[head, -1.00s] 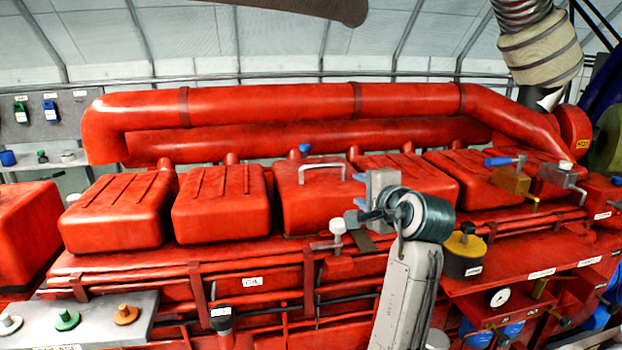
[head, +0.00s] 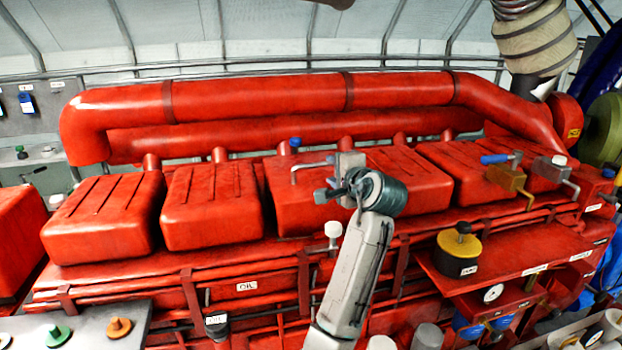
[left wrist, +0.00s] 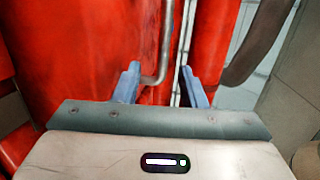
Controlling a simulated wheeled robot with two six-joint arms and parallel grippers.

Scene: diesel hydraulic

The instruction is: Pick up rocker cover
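The rocker cover (head: 292,210) is a red box with a silver bar handle (head: 312,164) on top, in the middle of a row of red covers. It sits on the engine, and my gripper hides part of it. My left gripper (head: 322,195) is at its front right, near the handle. In the left wrist view the blue fingers (left wrist: 158,78) are apart, with nothing clamped between them. The bent grey handle (left wrist: 166,45) shows between or just beyond the fingertips; I cannot tell which. My right gripper is not in view.
Other red covers (head: 105,220) flank it on both sides. A thick red pipe (head: 260,95) runs behind the row. A white-topped valve (head: 333,231) stands just below the cover.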

